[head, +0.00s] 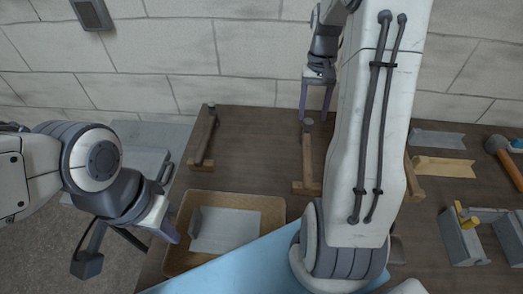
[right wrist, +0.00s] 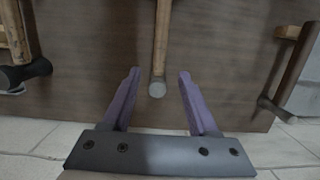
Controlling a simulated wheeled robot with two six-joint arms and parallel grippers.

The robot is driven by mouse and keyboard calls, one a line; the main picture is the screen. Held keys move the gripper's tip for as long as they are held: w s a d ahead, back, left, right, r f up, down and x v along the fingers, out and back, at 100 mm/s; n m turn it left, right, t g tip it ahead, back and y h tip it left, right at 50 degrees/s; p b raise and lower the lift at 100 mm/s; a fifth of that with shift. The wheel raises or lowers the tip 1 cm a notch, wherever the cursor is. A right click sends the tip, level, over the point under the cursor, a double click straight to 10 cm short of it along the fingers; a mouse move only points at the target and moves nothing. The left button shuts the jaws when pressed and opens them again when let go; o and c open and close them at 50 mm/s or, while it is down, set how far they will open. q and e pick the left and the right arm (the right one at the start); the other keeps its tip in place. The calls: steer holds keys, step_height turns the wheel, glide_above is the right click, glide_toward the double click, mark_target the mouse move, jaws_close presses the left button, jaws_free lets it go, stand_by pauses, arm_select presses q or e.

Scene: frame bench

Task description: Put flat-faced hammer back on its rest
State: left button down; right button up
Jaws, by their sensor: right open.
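A dark-headed hammer with an orange handle (head: 510,163) is at the far right. I cannot tell which is flat-faced. My left gripper (head: 168,230) is near the tray; its jaw opening is unclear.
A tan tray (head: 180,262) holds a grey plate (head: 225,230). A light blue surface (head: 235,268) lies in front. My right arm hides the bench's middle right.

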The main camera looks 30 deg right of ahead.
steer(key=s+a+r+n, duration=0.1)
steer(key=a+r+n, duration=0.15)
steer(key=a, duration=0.75)
steer(key=s+a+r+n, duration=0.1)
steer(key=a+n, duration=0.3)
steer(key=a, duration=0.5)
steer(key=s+a+n+t, duration=0.1)
steer(key=s+a+n, duration=0.6)
steer(key=s+a, duration=0.6)
steer(key=s, duration=0.3)
steer(key=shift+t, duration=0.4)
